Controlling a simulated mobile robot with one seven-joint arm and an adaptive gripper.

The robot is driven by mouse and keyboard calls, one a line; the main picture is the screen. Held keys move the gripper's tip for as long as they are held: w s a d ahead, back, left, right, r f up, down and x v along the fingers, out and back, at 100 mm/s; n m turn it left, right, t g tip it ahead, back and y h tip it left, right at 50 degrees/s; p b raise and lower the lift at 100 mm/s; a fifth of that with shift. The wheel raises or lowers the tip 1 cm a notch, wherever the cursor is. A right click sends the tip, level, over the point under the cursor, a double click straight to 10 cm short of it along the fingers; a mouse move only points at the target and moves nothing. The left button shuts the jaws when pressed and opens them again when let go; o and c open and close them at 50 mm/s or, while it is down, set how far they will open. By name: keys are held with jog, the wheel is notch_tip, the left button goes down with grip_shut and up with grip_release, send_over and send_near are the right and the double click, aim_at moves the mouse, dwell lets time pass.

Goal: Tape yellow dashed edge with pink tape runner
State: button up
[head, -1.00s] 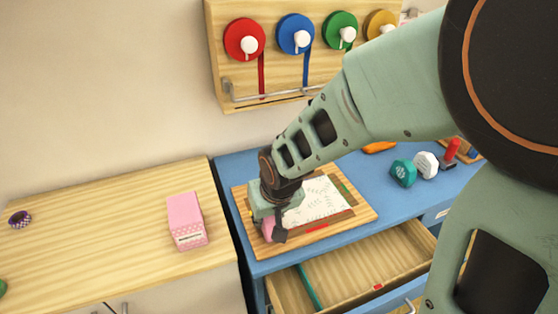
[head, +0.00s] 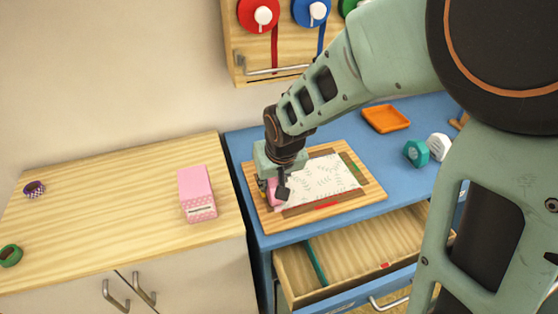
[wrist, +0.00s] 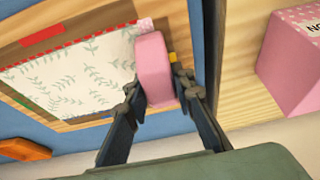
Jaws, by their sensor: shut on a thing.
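My gripper (head: 277,190) is shut on the pink tape runner (wrist: 154,68), one finger on each side of it. In the head view the runner (head: 271,193) shows partly behind the fingers, at the left end of the leaf-patterned paper (head: 325,178). In the wrist view the paper (wrist: 70,75) lies left of the runner, with a red-and-white dashed strip (wrist: 145,24) at its corner. A small yellow bit (wrist: 172,57) shows beside the runner; I cannot tell if it belongs to the dashed edge. Contact between runner and paper is unclear.
The paper lies on a wooden board (head: 372,196) with brown and coloured strips, on a blue desk (head: 235,147). An open drawer (head: 350,258) juts out in front. A pink box (head: 197,193) stands on the wooden cabinet at left. An orange tray (head: 386,118) sits behind the board.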

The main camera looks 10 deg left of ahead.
jog(key=shift+w+a, duration=0.45)
jog(key=shift+w, duration=0.55)
jog(key=shift+w+a, duration=0.5)
jog(key=shift+w, duration=0.45)
jog(key=shift+w+a, duration=0.45)
jog(key=shift+w, duration=0.55)
jog(key=shift+w, duration=0.15)
jog(key=shift+w+a, duration=0.45)
jog(key=shift+w, duration=0.35)
jog(key=shift+w+a, duration=0.45)
jog(key=shift+w, duration=0.35)
notch_tip(320, 180, up, 7)
jog(key=p, duration=0.4)
jog(key=shift+p, duration=0.35)
